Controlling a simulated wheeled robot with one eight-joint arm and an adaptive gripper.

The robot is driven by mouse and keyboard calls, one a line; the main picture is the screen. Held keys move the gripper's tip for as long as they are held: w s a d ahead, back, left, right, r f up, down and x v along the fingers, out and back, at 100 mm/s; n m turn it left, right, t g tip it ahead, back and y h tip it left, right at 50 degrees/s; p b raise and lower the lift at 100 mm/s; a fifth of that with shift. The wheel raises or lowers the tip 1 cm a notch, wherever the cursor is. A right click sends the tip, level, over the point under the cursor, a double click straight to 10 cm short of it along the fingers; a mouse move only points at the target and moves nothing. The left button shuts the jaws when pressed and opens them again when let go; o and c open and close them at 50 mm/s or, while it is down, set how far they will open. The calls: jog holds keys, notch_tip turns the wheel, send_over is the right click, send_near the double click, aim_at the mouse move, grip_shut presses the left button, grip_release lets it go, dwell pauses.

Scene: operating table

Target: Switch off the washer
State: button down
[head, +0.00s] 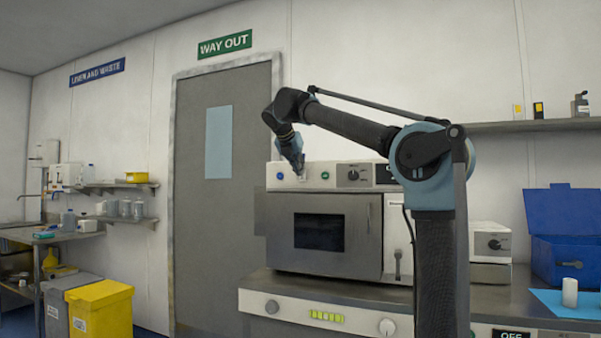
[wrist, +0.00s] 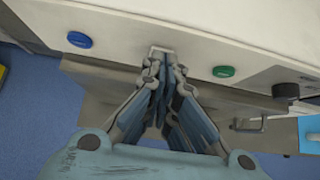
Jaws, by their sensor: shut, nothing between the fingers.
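The washer (head: 283,238) is a white and grey cabinet with a dark door window, standing on the counter. Its top panel has a blue button (head: 280,175), a green button (head: 325,175) and a dark dial (head: 353,175). My gripper (head: 299,170) is shut and empty at the panel, between the two buttons. The wrist view also shows the blue button (wrist: 79,39) and the green button (wrist: 223,71). A small pale switch (wrist: 161,50) lies right at my fingertips (wrist: 163,68), which partly hide it. I cannot tell whether they touch it.
A dark display (head: 385,174) beside the dial is partly hidden by my arm. A lower unit with knobs (head: 387,327) is under the counter; a display there reads OFF (head: 510,333). A blue box (head: 565,258) and a white cylinder (head: 570,292) are at the right.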

jog(key=v, duration=1.2)
jog(key=shift+s+r, duration=0.15)
jog(key=shift+r, duration=0.1)
